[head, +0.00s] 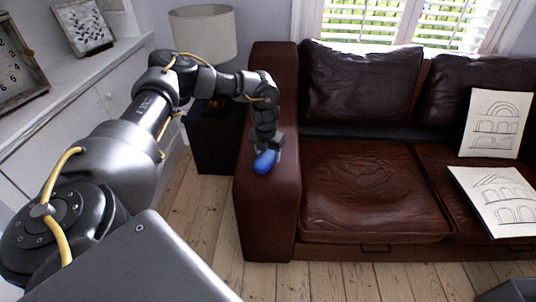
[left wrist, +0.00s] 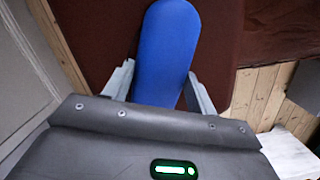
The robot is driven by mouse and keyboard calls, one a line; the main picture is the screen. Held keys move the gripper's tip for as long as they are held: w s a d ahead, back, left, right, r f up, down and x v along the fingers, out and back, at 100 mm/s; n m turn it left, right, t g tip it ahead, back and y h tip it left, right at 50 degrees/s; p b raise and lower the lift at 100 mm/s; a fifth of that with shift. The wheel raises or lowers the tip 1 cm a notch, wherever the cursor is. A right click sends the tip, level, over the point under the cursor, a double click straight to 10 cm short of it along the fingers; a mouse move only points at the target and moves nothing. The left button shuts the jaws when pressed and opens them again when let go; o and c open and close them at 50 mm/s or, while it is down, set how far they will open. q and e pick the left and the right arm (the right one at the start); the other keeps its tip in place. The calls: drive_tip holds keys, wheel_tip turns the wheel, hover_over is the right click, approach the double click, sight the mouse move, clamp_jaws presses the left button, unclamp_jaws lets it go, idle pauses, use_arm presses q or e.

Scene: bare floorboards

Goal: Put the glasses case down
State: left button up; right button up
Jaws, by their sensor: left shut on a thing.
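The glasses case (head: 264,162) is a blue rounded oblong. In the head view it is at the left armrest of the brown leather sofa (head: 268,205). My left gripper (head: 266,148) is shut on it from above. In the left wrist view the blue case (left wrist: 167,45) lies between the two grey fingers, its far end pointing away over the brown armrest. I cannot tell whether the case touches the leather. My right gripper is not in view.
Two drawings, one upright (head: 492,124) and one flat (head: 497,200), rest on the sofa's right part. The left seat cushion (head: 365,195) is clear. A lamp (head: 203,34) stands on a dark side table (head: 215,150) behind my arm. White cabinets (head: 90,95) line the left.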

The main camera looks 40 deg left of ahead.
use_arm(q)
drive_tip(key=shift+f, duration=0.1)
drive_tip(key=o, duration=1)
